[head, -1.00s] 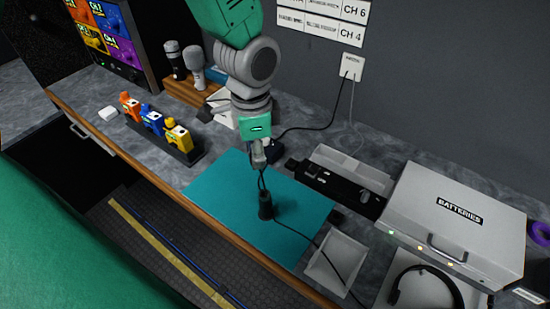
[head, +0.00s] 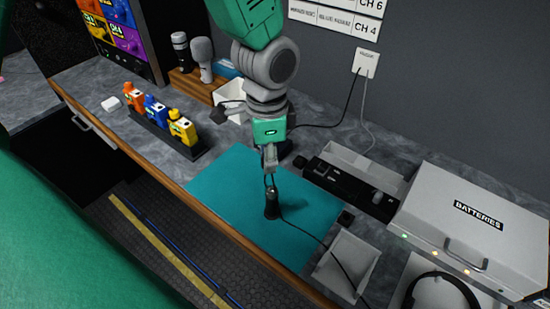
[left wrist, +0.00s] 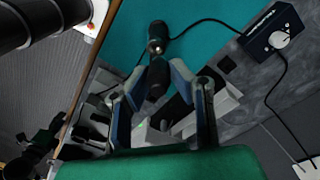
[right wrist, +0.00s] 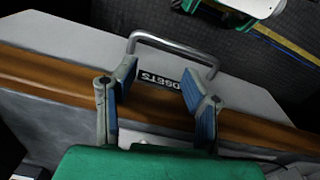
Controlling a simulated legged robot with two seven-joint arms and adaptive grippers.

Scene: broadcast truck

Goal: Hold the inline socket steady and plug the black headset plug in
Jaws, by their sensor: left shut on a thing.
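A black inline socket (head: 271,206) stands about upright on the teal mat (head: 222,190). In the left wrist view the socket (left wrist: 157,38) shows just beyond my fingertips, its end turned to the camera. My left gripper (head: 269,165) points down just above it. In the left wrist view my left gripper (left wrist: 164,70) is shut on a small black piece, seemingly the headset plug (left wrist: 155,80). A small gap seems to separate plug and socket; contact is hard to judge. My right gripper (right wrist: 160,85) is open and empty near a metal handle, outside the head view.
A grey BATTERIES case (head: 475,215), a black panel (head: 350,188) and a small grey tray (head: 345,266) are at right. A headset (head: 440,285) lies at the lower right. A drawer handle (right wrist: 170,42) is by my right gripper.

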